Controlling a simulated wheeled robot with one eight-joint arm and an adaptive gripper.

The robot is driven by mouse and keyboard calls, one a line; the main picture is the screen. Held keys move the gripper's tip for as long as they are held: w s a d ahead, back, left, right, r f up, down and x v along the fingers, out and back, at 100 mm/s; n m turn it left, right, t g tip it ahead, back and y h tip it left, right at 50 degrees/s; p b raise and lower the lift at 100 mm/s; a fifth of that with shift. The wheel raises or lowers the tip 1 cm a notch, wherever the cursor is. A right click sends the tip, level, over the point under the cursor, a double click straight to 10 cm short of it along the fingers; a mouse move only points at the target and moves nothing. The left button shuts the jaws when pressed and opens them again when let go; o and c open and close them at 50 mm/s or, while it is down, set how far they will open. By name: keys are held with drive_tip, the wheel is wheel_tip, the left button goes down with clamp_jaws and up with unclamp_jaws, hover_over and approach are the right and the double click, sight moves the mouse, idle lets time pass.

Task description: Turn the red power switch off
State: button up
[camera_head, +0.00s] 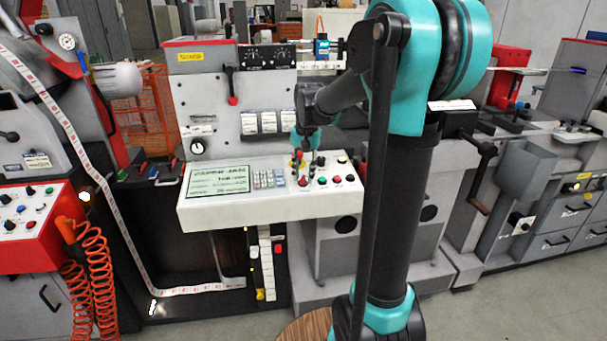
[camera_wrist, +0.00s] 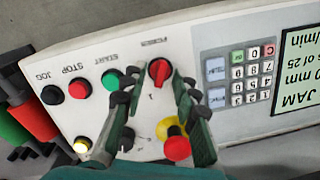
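The red power switch (camera_wrist: 159,70) is a rotary knob on the white control panel, its ridge close to upright in the wrist view. It also shows small in the head view (camera_head: 303,181). My gripper (camera_wrist: 149,88) is open, with one dark finger to each side of the switch. The right finger's tip is close to the knob and the left one is farther off; I cannot tell whether either touches. A "1" mark shows below the knob between the fingers. The word beside the knob is upside down and blurred. In the head view my gripper (camera_head: 302,160) is over the panel.
A red-and-yellow mushroom button (camera_wrist: 176,146) sits between my fingers, nearer my wrist. Green start (camera_wrist: 111,79), red stop (camera_wrist: 80,89) and dark jog (camera_wrist: 52,95) buttons line up to the left. A keypad (camera_wrist: 240,75) and a display (camera_head: 218,180) lie on the other side.

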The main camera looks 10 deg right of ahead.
drive_tip(key=shift+c, duration=0.3)
clamp_jaws()
drive_tip(key=shift+n, duration=0.4)
drive_tip(key=n, duration=0.4)
drive_tip(key=shift+a+n+h, duration=0.1)
drive_tip(key=shift+n+h, duration=0.2)
drive_tip(key=shift+h, duration=0.1)
drive_tip(key=shift+a+n+h, duration=0.1)
drive_tip(key=shift+n+h, duration=0.3)
drive_tip(key=shift+n, duration=1.8)
drive_tip(key=shift+o, duration=0.3)
unclamp_jaws()
